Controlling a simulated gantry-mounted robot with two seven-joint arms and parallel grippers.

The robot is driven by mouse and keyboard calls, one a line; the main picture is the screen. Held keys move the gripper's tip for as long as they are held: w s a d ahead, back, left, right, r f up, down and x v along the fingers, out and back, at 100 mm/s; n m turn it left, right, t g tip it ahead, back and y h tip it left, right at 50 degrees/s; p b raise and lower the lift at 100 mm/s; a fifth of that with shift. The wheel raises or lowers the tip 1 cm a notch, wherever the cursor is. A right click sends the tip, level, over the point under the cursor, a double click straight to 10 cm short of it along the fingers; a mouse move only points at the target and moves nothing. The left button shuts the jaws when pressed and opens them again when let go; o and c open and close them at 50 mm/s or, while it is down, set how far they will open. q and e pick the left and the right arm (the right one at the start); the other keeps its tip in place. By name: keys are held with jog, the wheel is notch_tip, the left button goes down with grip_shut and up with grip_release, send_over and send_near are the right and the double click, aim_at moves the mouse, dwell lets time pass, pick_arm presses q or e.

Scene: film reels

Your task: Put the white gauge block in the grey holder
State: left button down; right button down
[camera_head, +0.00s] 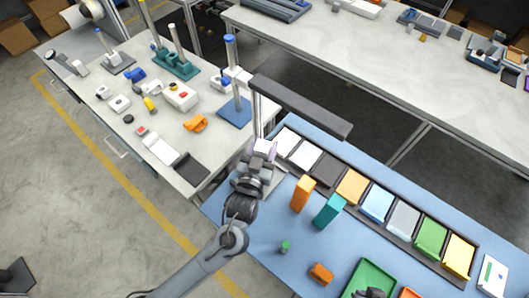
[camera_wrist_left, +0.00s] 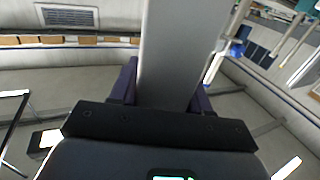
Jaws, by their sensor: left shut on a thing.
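My left gripper (camera_head: 263,150) is above the left end of the blue mat, with its purple fingers shut on a block. In the left wrist view the block (camera_wrist_left: 182,50) is a long pale grey slab between the purple fingers (camera_wrist_left: 160,88); I take it to be the white gauge block. Its far end is out of that view. A long dark grey rack (camera_head: 380,238) on the blue mat holds several coloured plates, one of them grey (camera_head: 403,221). I cannot tell for certain which part is the grey holder. A dark piece at the bottom edge may be my right gripper (camera_head: 370,293).
An orange block (camera_head: 302,194) and a teal block (camera_head: 329,211) stand upright right of my left gripper. A dark overhead bar (camera_head: 300,105) is close behind it. A green cylinder (camera_head: 285,246), an orange piece (camera_head: 321,273) and a green tray (camera_head: 362,272) are in front.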

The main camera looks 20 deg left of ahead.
pick_arm(q)
jog(key=shift+f, duration=1.45)
jog(key=shift+f+b, duration=0.2)
jog(key=shift+b, duration=0.1)
jog(key=c, duration=0.5)
grip_release()
jog(key=shift+r, duration=0.1)
